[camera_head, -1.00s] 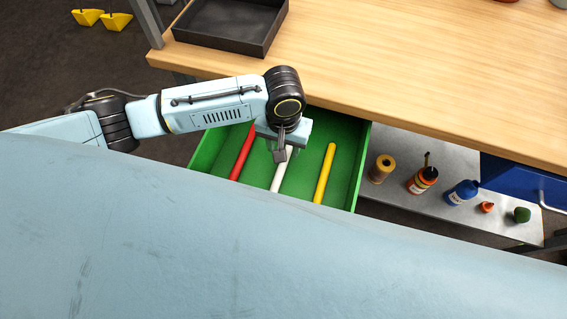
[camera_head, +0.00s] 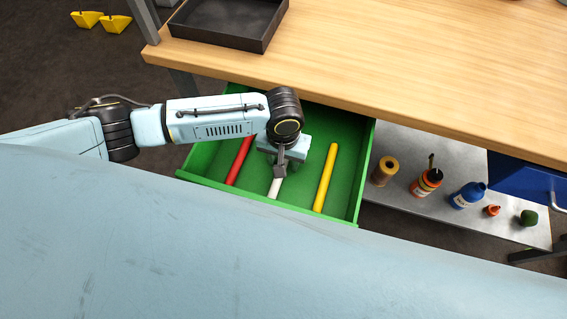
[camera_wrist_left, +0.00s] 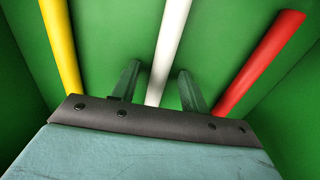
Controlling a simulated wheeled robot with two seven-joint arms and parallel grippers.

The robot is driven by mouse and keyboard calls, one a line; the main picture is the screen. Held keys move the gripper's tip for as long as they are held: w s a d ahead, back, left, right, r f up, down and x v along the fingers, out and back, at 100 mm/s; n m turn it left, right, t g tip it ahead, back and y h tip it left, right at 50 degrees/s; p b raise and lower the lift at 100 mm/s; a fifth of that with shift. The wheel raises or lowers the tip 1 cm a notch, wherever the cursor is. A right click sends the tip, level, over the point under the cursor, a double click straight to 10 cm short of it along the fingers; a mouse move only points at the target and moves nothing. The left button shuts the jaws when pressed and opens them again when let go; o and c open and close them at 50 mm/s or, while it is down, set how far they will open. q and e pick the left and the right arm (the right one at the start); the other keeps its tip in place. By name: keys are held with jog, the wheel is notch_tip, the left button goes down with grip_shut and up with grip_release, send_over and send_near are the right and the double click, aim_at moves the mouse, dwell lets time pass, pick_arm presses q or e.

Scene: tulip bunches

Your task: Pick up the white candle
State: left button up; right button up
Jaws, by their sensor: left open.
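The white candle (camera_head: 275,187) lies in the open green drawer (camera_head: 352,196), between a red candle (camera_head: 239,161) and a yellow candle (camera_head: 326,178). My left gripper (camera_head: 279,172) is open over the white candle and hides part of it in the head view. In the left wrist view the white candle (camera_wrist_left: 168,50) runs between the two fingers of the left gripper (camera_wrist_left: 158,80), with a gap on each side. The yellow candle (camera_wrist_left: 62,45) is on the left there and the red candle (camera_wrist_left: 260,62) on the right. My right gripper is out of view.
The wooden tabletop (camera_head: 420,75) overhangs the back of the drawer, with a black tray (camera_head: 225,22) on it. A grey shelf (camera_head: 410,195) on the right holds several bottles and small items. The drawer walls stand close around the candles.

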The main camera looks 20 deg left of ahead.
pick_arm(q)
grip_shut()
dwell(0.3)
jog(key=shift+r, duration=0.15)
